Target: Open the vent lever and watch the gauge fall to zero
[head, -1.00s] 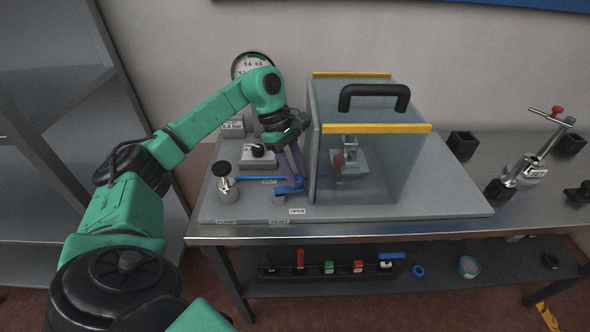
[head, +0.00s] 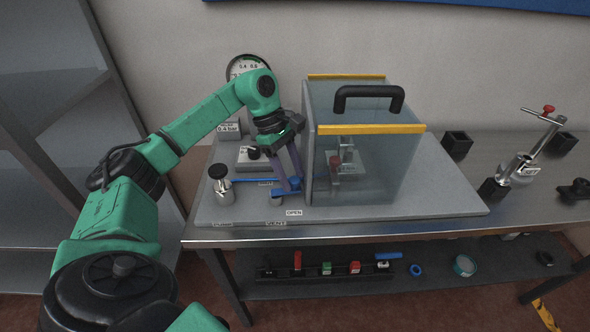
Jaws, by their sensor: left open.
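The blue vent lever (head: 250,181) lies on the grey base plate at the left of the clear box, with printed labels around it. Its far right end is close to my left gripper (head: 292,183), whose purple fingers reach down there; the fingers are open, and I cannot tell whether they touch the lever. An OPEN label (head: 294,212) lies just in front of the fingers. The round gauge (head: 238,67) is on the back wall side, its lower part hidden by my left arm, so I cannot read its needle. My right gripper is out of view.
A clear box (head: 370,165) with yellow edges and a black handle (head: 368,92) stands just right of my left gripper. A silver cylinder with a black knob (head: 222,188) stands left of the lever. A metal clamp fixture (head: 522,160) and black blocks are farther right on the table.

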